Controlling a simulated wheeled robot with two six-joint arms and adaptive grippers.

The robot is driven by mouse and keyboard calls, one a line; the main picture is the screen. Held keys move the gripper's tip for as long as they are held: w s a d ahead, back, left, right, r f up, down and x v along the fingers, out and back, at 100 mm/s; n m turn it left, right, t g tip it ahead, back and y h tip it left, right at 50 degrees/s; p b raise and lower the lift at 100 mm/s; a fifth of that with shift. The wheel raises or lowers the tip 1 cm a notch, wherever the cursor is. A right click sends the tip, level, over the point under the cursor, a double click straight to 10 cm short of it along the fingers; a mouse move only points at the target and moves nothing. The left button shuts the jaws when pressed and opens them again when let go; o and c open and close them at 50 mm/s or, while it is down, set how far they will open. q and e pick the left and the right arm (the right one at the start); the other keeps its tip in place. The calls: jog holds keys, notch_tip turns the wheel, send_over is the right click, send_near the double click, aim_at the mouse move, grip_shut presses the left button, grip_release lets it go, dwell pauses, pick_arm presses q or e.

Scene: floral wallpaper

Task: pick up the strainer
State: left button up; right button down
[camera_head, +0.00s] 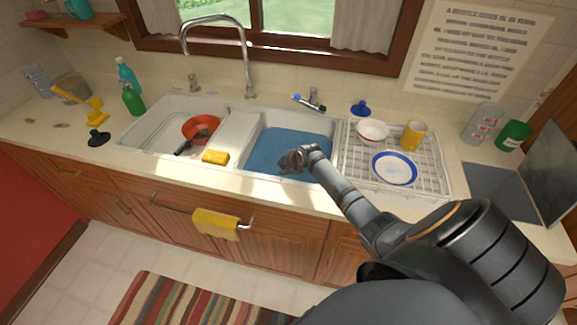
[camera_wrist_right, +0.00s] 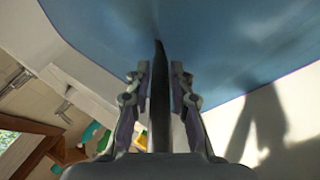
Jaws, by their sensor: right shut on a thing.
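My right gripper (camera_head: 297,158) reaches over the right basin, above its blue surface. In the right wrist view its two fingers (camera_wrist_right: 160,78) are closed on both sides of a dark, thin, upright handle-like thing (camera_wrist_right: 158,110). Whatever that handle belongs to is hidden or too small to tell, so I cannot confirm it is the strainer. An orange-red bowl-shaped thing (camera_head: 202,124) lies in the left basin, with a dark thing (camera_head: 184,147) by it; I cannot tell whether it is a strainer. My left gripper is not in view.
A yellow sponge (camera_head: 215,157) lies on the sink edge between the basins. A tall faucet (camera_head: 247,60) rises behind. A dish rack (camera_head: 432,178) on the right holds a white bowl (camera_head: 373,132), a yellow mug (camera_head: 413,135) and a blue-rimmed plate (camera_head: 394,168).

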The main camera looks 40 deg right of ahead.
dwell(0.4)
jog(key=shift+r+b, duration=0.3)
jog(key=shift+r, duration=0.2)
jog(key=shift+s+a+f+p+v, duration=0.2)
jog(key=shift+s+f+p+v, duration=0.35)
jog(key=shift+v, duration=2.45)
jog(key=shift+s+a+f+p+v, duration=0.25)
jog(key=shift+s+v, duration=0.35)
jog(key=shift+v, duration=2.4)
jog(key=shift+s+a+f+p+v, duration=0.1)
jog(key=shift+s+f+p+v, duration=0.45)
jog(key=shift+v, duration=2.45)
jog(key=shift+r, duration=0.15)
